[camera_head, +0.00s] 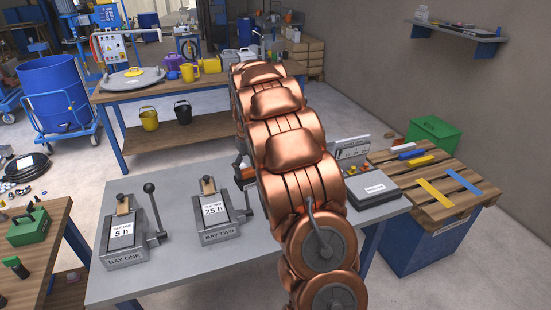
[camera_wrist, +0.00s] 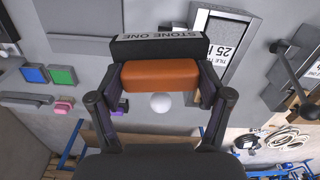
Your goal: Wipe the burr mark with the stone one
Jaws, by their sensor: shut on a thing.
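My gripper (camera_wrist: 161,88) is shut on an orange block (camera_wrist: 160,74) in the wrist view, one finger at each end. A dark bar labelled STONE ONE (camera_wrist: 170,48) lies directly against the block's far side; I cannot tell if they are one piece. The tile marked 25 h (camera_wrist: 232,38) is just beyond, at upper right. In the head view this tile (camera_head: 213,209) lies in the BAY TWO fixture (camera_head: 222,232), and a 5 h tile (camera_head: 121,231) lies in BAY ONE (camera_head: 126,257). My copper arm hides most of the gripper there. I cannot make out a burr mark.
Both bays have upright levers, BAY ONE's with a black knob (camera_head: 149,188). The grey bench (camera_head: 180,277) is clear between the bays. A grey labelled box (camera_head: 374,188) stands right of my arm. A wooden pallet top (camera_head: 450,205) holds coloured bars.

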